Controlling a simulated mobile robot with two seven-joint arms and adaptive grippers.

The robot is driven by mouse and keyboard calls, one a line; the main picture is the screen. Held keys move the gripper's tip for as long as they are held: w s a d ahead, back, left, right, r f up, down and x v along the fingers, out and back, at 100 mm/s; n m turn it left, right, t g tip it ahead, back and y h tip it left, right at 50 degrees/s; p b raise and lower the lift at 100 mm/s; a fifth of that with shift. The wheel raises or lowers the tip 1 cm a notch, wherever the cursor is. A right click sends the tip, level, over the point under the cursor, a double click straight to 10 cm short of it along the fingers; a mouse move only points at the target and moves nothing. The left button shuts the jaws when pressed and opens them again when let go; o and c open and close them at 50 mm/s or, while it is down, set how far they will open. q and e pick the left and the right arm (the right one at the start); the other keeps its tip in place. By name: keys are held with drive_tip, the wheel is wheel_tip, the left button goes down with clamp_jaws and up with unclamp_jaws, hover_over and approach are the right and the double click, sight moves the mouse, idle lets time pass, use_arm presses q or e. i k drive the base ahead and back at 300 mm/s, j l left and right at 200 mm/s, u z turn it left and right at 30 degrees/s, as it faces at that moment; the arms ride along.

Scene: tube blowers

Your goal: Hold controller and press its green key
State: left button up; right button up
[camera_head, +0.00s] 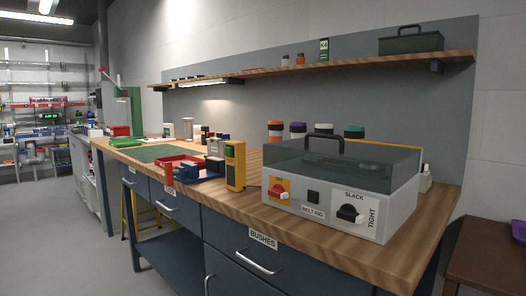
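Neither of my grippers is in view.
Several capped containers stand behind the grey box. A shelf (340,63) overhangs the bench (390,250). A brown table (490,262) is at right; open floor lies left.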

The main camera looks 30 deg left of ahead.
sight(228, 150)
drive_tip(key=i+j+z, duration=0.2)
drive_tip(key=j, duration=0.35)
drive_tip(key=j+z, duration=0.2)
drive_tip(key=j, duration=0.3)
drive_tip(key=i+j+z, duration=0.1)
drive_tip(key=j, duration=1.05)
drive_tip(key=i+z, duration=0.05)
